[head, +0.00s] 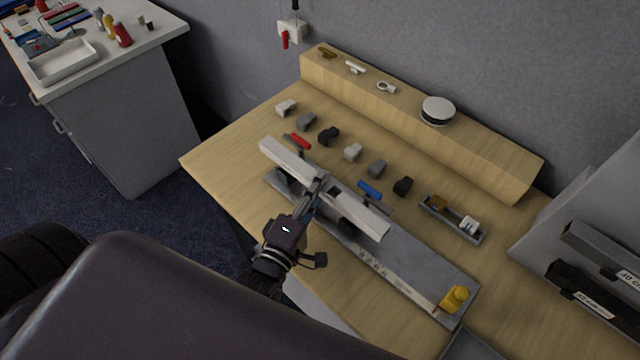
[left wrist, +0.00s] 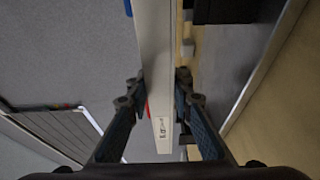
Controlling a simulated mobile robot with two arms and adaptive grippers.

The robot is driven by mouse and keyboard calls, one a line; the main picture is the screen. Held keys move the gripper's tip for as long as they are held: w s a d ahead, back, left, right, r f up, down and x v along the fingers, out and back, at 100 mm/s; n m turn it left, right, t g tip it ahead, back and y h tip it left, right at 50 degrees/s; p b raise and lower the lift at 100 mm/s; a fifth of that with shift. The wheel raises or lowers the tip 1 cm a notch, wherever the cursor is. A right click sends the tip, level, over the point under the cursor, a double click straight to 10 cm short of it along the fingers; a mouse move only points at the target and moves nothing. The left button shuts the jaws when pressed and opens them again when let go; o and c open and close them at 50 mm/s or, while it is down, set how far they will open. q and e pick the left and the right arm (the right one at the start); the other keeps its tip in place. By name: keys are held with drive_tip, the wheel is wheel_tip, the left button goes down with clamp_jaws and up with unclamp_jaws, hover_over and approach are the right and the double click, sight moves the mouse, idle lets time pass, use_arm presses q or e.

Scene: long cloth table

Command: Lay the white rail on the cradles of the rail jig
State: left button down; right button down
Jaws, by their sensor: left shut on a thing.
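The white rail (head: 362,212) runs diagonally over the left part of the rail jig (head: 425,275), a long grey plate on the table. My left gripper (head: 320,186) is shut on the rail near its middle. In the left wrist view the rail (left wrist: 155,45) passes between the two fingers (left wrist: 159,88), with small dark print near its lower end. A dark cradle (head: 283,179) shows under the rail's left end. The rail hides most of the cradles, and I cannot tell whether it touches them. My right gripper is not in view.
A red handle (head: 299,141) and a blue handle (head: 369,188) stand just behind the rail. Several grey, white and black blocks form a row behind. A small tray (head: 431,210) lies to the right.

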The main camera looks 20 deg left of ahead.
use_arm(q)
drive_tip(key=shift+f+b, duration=0.6)
drive_tip(key=shift+f, duration=0.25)
drive_tip(key=c, duration=1.7)
unclamp_jaws()
drive_tip(key=shift+o, duration=0.4)
drive_tip(key=s, duration=1.2)
drive_tip(key=shift+a, duration=0.2)
